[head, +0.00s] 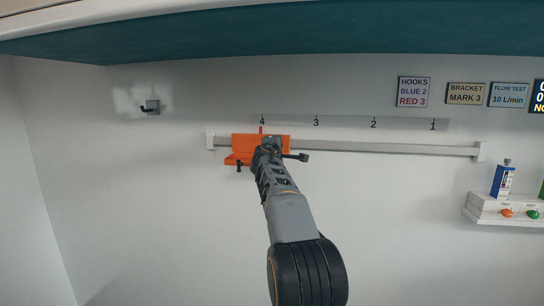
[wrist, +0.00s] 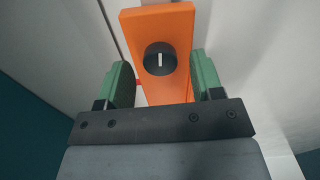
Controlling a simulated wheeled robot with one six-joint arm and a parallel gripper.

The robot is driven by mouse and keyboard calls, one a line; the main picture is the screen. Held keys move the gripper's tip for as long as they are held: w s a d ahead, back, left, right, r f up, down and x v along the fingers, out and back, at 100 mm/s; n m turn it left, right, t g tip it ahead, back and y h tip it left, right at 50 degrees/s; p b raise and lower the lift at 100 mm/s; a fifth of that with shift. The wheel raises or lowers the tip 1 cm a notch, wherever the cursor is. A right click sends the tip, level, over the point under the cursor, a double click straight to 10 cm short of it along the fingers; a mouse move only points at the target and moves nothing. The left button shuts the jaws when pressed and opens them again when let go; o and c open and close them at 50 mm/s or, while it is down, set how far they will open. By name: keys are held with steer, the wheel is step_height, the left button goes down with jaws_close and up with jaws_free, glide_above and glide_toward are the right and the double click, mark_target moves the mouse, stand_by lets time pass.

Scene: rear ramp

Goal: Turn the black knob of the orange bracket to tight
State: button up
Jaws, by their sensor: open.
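The orange bracket (head: 243,143) sits on the grey rail (head: 390,148) near its left end, its red pointer (head: 261,130) by mark 4. Its black knob (wrist: 160,58) shows in the wrist view on the bracket's orange face (wrist: 170,20), with a white line that looks roughly upright in the picture. My gripper (wrist: 160,65) is open, with one green-padded finger on each side of the knob and a visible gap to both. In the head view my gripper (head: 270,147) is in front of the bracket and hides the knob.
A numbered strip (head: 345,124) runs above the rail. A sign (head: 465,93) reads "BRACKET MARK 3". The rail right of the bracket is clear.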

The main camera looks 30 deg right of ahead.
steer(key=b+v, duration=0.4)
steer(key=v, duration=0.8)
steer(key=shift+s, duration=0.1)
steer(key=s+a+f+m+g+y+p, duration=0.2)
steer(key=s+a+f+m+g+y, duration=0.15)
steer(key=f, duration=0.55)
steer(key=s+a+f+m+g+y+p, duration=0.2)
steer(key=s+f+m+g, duration=0.15)
steer(key=f, duration=0.55)
steer(key=s+a+f+m+g+y+p, duration=0.2)
steer(key=s+a+y+p, duration=0.5)
steer(key=s+a, duration=1)
steer(key=s+f+m+p, duration=0.1)
steer(key=p, duration=0.2)
steer(key=shift+f+p, duration=0.2)
steer(key=shift+p, duration=0.15)
